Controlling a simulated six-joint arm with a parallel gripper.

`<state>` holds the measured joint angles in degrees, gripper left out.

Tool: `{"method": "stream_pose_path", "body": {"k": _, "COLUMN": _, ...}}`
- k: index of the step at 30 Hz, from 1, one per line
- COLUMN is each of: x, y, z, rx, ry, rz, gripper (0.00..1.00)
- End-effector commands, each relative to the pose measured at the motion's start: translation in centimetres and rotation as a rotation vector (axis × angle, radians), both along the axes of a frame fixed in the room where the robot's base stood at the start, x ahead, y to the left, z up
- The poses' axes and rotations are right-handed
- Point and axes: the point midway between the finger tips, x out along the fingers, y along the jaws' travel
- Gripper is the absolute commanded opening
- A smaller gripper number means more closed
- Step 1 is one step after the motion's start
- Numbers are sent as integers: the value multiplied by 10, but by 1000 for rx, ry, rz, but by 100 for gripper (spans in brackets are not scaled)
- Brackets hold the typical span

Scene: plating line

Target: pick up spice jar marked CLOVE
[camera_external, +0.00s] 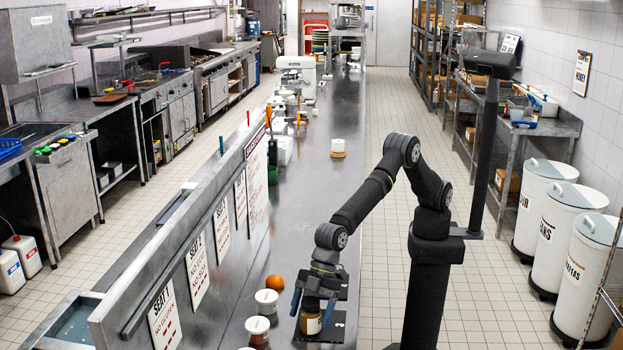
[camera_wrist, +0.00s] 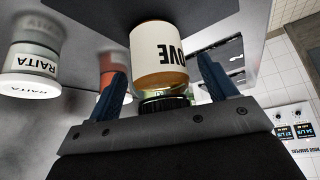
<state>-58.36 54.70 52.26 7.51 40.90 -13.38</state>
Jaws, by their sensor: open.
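The spice jar (camera_wrist: 158,60) has a white label whose visible letters read "OVE", upside down in the wrist view, with a brownish band and a dark cap. In the external view the jar (camera_external: 311,322) stands upright on a dark mat (camera_external: 338,327) on the steel counter. My gripper (camera_wrist: 166,84) is open, its two blue fingers on either side of the jar. In the wrist view gaps show between the fingers and the jar. In the external view my gripper (camera_external: 313,304) is low around the jar's top, which the gripper partly hides.
A white-lidded tub marked RAITA (camera_wrist: 32,75) stands left of the jar in the wrist view. In the external view, white-lidded tubs (camera_external: 266,301) (camera_external: 257,331) and an orange ball-like item (camera_external: 275,282) stand left of my gripper. The counter beyond (camera_external: 320,220) is mostly clear.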

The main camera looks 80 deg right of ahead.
Motion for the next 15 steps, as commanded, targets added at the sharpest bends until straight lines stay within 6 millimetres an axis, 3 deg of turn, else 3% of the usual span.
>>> {"method": "stream_pose_path", "body": {"k": 9, "x": 1, "y": 2, "z": -4, "rx": 0, "ry": 0, "rz": 0, "gripper": 78}}
{"method": "stream_pose_path", "body": {"k": 15, "x": 1, "y": 2, "z": -4, "rx": 0, "ry": 0, "rz": 0, "gripper": 38}}
